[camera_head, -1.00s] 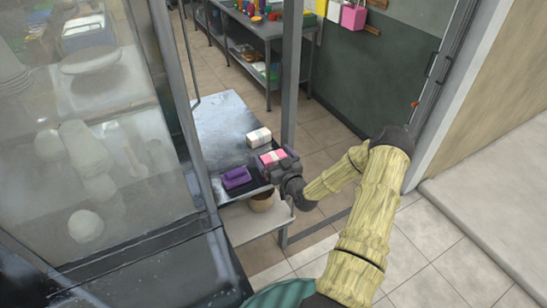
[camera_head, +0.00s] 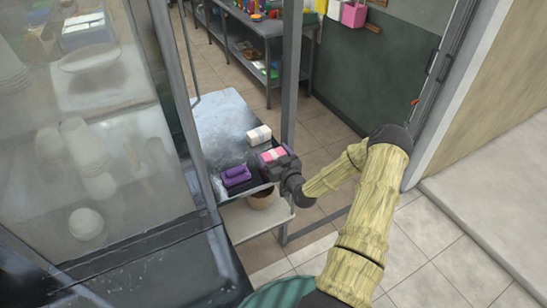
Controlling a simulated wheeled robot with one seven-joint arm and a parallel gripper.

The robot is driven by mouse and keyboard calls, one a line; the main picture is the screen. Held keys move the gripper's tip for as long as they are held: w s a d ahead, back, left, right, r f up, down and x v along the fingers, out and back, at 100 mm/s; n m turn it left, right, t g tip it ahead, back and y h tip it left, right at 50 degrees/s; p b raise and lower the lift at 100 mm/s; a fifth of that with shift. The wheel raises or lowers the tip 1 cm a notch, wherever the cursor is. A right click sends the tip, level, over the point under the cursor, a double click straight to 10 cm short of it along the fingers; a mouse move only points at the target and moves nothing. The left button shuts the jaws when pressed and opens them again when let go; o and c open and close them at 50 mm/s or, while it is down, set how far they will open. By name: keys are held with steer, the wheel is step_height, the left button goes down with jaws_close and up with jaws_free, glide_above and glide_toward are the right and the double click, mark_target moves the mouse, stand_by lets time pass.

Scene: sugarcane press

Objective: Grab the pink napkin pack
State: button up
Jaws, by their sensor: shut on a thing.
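The pink napkin pack (camera_head: 270,154) is at the right edge of the metal table, a small pink block with a pale band. My gripper (camera_head: 275,159) is at it from the right and is shut on it. The gripper body hides the near part of the pack, and the fingertips are too small to make out. I cannot tell whether the pack still touches the table.
A purple pack (camera_head: 235,176) lies just left of the gripper, and a white pack (camera_head: 259,134) just behind. A metal post (camera_head: 289,100) stands close behind the gripper. A brown pot (camera_head: 262,198) sits on the shelf below. A glass case (camera_head: 95,130) fills the left.

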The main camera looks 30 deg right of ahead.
mark_target(274, 153)
steer(key=shift+r, duration=0.1)
steer(key=shift+r+b, duration=1.15)
steer(key=shift+r, duration=3.8)
